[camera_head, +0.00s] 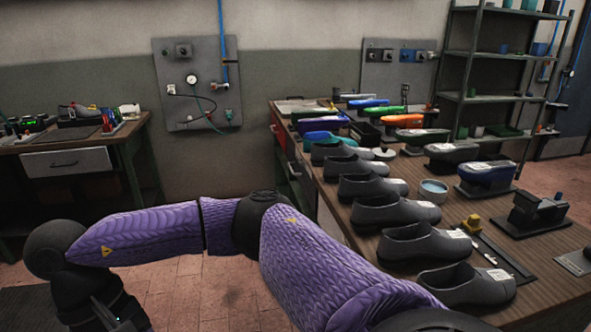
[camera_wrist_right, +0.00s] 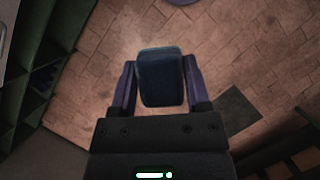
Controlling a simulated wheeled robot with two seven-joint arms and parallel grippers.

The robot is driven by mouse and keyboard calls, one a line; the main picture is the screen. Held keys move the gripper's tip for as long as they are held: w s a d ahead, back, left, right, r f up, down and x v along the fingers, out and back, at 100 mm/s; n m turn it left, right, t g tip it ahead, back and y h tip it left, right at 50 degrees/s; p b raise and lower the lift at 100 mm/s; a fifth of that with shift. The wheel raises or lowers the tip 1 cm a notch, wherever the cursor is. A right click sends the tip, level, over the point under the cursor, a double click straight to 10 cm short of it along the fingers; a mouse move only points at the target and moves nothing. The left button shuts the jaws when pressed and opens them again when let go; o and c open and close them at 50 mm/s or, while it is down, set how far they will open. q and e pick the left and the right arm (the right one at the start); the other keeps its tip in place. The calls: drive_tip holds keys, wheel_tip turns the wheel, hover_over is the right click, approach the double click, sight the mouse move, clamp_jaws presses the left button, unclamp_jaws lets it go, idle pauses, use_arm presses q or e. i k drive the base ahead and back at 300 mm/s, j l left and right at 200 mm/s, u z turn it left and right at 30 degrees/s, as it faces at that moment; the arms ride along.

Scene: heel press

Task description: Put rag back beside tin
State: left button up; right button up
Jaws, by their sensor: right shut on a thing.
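My right gripper (camera_wrist_right: 160,82) is shut on a dark blue, rounded block-like thing, which I take to be the folded rag (camera_wrist_right: 161,78). In the right wrist view the rag sits between the two fingers, with the tiled floor behind it. In the head view my right arm bends to the left, and its wrist runs out of the picture at the bottom left, away from the bench; the rag is not visible there. A round, low tin (camera_head: 433,189) with a pale blue inside stands on the bench at the right, among the shoes. My left gripper is in neither view.
The wooden bench (camera_head: 362,232) carries a row of dark grey shoes (camera_head: 424,243) along its near edge. A second workbench (camera_head: 75,143) is at the left.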

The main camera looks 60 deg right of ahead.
sight(401, 172)
drive_tip(key=i+l+z, duration=0.25)
drive_tip(key=z, duration=0.15)
drive_tip(key=i+z, duration=0.35)
drive_tip(key=i, duration=0.15)
drive_tip(key=i+z, duration=0.8)
drive_tip(key=i+l+z, duration=0.2)
drive_tip(key=i+z, duration=0.7)
drive_tip(key=i+j+z, duration=0.1)
drive_tip(key=i+z, duration=0.35)
drive_tip(key=i+l, duration=0.2)
drive_tip(key=i, duration=0.05)
